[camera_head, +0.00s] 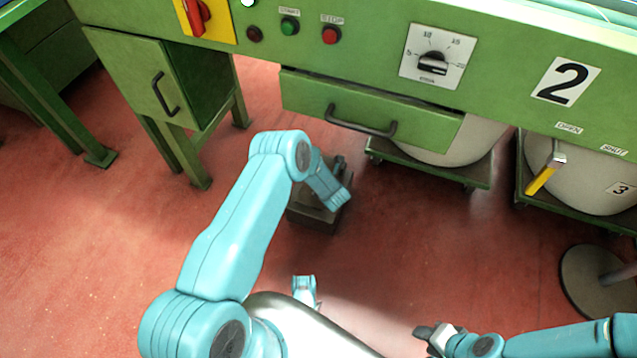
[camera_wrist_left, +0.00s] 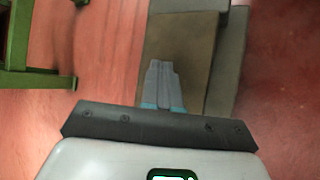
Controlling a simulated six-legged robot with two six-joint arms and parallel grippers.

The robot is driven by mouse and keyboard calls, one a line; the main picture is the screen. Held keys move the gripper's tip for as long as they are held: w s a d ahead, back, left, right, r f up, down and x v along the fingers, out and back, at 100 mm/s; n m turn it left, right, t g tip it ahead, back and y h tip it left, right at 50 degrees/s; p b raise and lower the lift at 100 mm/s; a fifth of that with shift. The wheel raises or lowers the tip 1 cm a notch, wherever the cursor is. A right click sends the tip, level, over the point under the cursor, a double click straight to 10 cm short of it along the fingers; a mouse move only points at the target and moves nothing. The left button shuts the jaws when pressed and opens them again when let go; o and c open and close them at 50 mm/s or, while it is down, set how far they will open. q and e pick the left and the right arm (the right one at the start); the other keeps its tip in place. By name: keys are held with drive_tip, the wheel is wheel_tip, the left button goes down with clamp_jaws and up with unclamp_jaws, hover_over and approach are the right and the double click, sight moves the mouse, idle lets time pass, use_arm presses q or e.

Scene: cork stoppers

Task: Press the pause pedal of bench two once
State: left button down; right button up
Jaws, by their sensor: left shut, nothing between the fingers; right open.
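The pause pedal (camera_head: 318,217) of bench two is a dark box on the red floor below the green bench (camera_head: 380,60), which carries a large "2" sign (camera_head: 566,80). My left arm reaches over the pedal and hides part of it. In the left wrist view my left gripper (camera_wrist_left: 162,68) is shut and empty, its fingers in front of the brownish pedal plate (camera_wrist_left: 185,35). I cannot tell whether the fingertips touch the plate. A grey side wall (camera_wrist_left: 228,60) stands to its right. My right gripper (camera_head: 428,334) is open and empty, low in the head view.
The bench has a green button (camera_head: 289,27), a red button (camera_head: 331,36), a dial (camera_head: 433,62) and a drawer (camera_head: 370,110). Wheeled bins stand below, one with a yellow lever (camera_head: 541,178). A round stand base (camera_head: 590,283) is at right. Floor at left is clear.

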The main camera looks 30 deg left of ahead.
use_arm(q)
drive_tip(key=shift+r+p, duration=1.55)
drive_tip(key=shift+r, duration=1)
